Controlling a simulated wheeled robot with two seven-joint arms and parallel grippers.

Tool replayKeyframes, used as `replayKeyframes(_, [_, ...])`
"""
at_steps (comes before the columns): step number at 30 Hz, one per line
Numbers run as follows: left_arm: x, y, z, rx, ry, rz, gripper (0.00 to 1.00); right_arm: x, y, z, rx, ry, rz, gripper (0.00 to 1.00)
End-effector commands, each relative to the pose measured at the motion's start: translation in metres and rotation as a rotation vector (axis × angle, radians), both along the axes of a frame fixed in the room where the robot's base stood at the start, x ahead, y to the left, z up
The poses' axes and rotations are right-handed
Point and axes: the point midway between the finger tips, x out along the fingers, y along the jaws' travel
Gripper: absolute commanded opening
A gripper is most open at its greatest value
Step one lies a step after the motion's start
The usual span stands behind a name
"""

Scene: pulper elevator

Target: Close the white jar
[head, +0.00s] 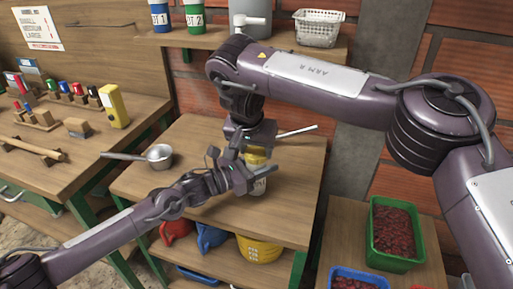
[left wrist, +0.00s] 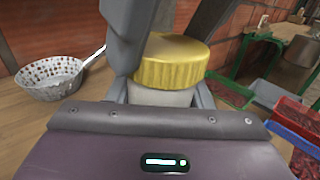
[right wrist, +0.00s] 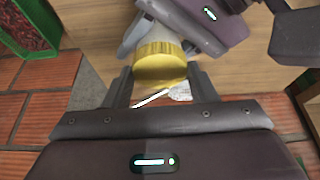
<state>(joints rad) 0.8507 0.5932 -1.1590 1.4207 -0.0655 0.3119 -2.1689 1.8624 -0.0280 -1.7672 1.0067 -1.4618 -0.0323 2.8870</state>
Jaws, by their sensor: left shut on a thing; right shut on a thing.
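The white jar (head: 259,186) stands upright on the wooden table and wears a ribbed yellow lid (head: 256,156). My left gripper (head: 262,174) is shut on the jar's body from the side; the body (left wrist: 160,97) shows between its fingers in the left wrist view. My right gripper (head: 248,152) comes from above and is shut on the lid; the lid (right wrist: 160,62) shows between its fingers in the right wrist view. The lid sits at the jar's mouth. Whether it is screwed tight cannot be told.
A strainer (left wrist: 48,80) with a long handle lies behind the jar. A green crate of red berries (head: 396,236) stands at lower right. The table's front right is clear.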

Motion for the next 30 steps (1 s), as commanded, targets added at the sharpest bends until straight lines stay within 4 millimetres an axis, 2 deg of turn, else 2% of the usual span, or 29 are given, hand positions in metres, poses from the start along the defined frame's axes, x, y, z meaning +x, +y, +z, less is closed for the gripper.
replayKeyframes(10, [0.000, -0.001, 0.000, 0.000, 0.000, -0.001, 0.00, -0.001, 0.002, 0.000, 0.006, -0.001, -0.038, 0.28])
replayKeyframes(11, [0.000, -0.001, 0.000, -0.001, 0.001, -0.001, 0.00, -0.001, 0.002, 0.000, 0.006, -0.001, -0.038, 0.53])
replayKeyframes(16, [0.000, -0.001, 0.000, -0.001, 0.001, -0.001, 0.00, 0.000, 0.002, 0.000, 0.005, -0.002, -0.038, 0.74])
replayKeyframes(24, [0.000, 0.000, 0.000, -0.001, 0.001, 0.000, 0.00, 0.000, 0.001, 0.002, 0.004, -0.004, -0.039, 0.74])
replayKeyframes(30, [0.000, 0.000, 0.000, -0.001, 0.001, 0.000, 0.00, 0.001, 0.000, 0.027, 0.003, -0.007, -0.040, 0.74])
